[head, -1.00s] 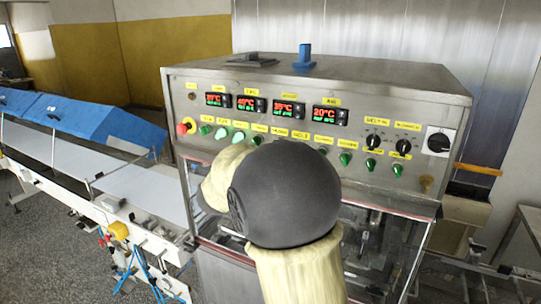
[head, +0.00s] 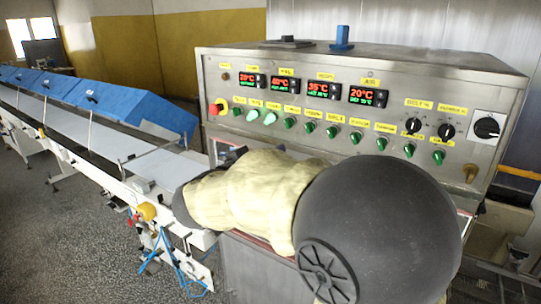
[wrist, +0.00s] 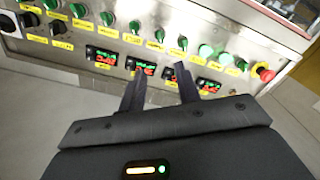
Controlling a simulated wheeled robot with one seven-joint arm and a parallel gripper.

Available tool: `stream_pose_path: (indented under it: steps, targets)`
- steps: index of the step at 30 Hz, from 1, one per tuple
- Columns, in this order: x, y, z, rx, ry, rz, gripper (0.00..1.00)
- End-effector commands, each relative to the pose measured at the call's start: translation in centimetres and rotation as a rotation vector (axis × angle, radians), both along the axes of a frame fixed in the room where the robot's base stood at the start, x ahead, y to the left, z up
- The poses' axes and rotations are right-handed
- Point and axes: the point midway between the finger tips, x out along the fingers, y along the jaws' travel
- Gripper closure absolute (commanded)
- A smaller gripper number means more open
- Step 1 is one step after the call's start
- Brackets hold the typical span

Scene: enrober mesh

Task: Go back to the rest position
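My gripper shows in the wrist view (wrist: 158,85) as two dark fingers standing apart, with nothing between them. The steel control panel (head: 320,112) of the enrober lies beyond the fingers, upside down in that view. In the head view my arm reaches across the front of the machine, and its large dark joint hides the lower right of the panel front. The gripper itself is mostly hidden behind my arm there; only a small dark part shows near the panel's lower left. I cannot tell the gap between the fingers and the panel.
The panel carries lit temperature displays (head: 318,90), green knobs, black rotary switches (head: 487,127) and a red emergency button (head: 215,108). A conveyor (head: 160,168) with blue covers (head: 130,105) runs off to the left. Speckled floor (head: 70,225) is open at the front left.

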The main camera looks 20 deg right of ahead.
Motion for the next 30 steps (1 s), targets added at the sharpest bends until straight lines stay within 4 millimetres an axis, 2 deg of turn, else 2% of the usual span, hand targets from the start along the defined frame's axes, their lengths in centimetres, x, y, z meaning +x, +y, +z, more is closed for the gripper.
stream_pose_path:
  steps: [8,14,19,23,26,30]
  targets:
    - [0.3,0.0,-0.2,0.004,-0.005,0.016,0.67]
    - [2.5,0.9,-2.3,0.061,-0.041,0.197,0.67]
    - [4.4,3.1,-6.6,0.193,-0.016,0.446,0.67]
    - [4.3,4.8,-11.0,0.325,0.069,0.596,0.67]
    - [3.3,5.9,-14.9,0.441,0.171,0.676,0.67]
    - [0.3,6.8,-20.7,0.609,0.351,0.723,0.67]
